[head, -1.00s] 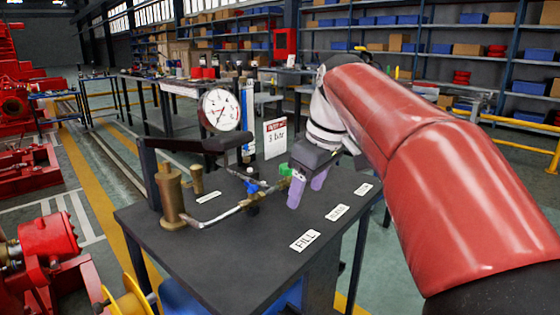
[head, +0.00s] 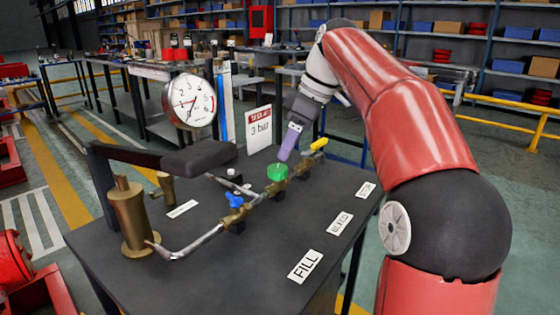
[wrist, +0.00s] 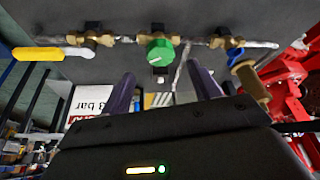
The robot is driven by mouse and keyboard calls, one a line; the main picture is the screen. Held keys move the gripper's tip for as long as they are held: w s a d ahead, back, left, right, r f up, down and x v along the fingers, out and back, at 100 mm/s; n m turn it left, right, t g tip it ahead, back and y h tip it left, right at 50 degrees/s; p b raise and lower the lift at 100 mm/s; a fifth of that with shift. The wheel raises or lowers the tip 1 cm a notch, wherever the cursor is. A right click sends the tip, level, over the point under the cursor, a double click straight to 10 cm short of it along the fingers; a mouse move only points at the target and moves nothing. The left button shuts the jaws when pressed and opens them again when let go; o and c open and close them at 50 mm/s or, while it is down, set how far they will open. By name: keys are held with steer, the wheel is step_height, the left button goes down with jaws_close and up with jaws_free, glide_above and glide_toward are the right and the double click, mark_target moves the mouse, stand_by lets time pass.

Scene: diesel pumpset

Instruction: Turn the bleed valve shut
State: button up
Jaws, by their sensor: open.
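The green round knob (head: 277,173) is the middle valve on the pipe and lines up with the middle label, which seems to read BLEED (head: 340,223). It also shows in the wrist view (wrist: 159,52), with a white mark on its face. My gripper (head: 285,155) has purple fingers and is just above the green knob in the head view. In the wrist view my gripper (wrist: 163,82) is open, its fingertips apart on either side of the knob's line and short of it. Nothing is between the fingers.
A blue-handled valve (head: 235,200) and a yellow-lever valve (head: 318,145) flank the knob on the same pipe. A brass pump (head: 128,215) with a dark lever (head: 200,160), a gauge (head: 189,101) and a 3 bar sign (head: 259,130) stand nearby.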

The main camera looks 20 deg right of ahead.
mark_target(279, 168)
steer(key=x, duration=0.5)
steer(key=shift+a+f+b, duration=0.1)
steer(key=shift+f+b, duration=0.3)
steer(key=c, duration=1)
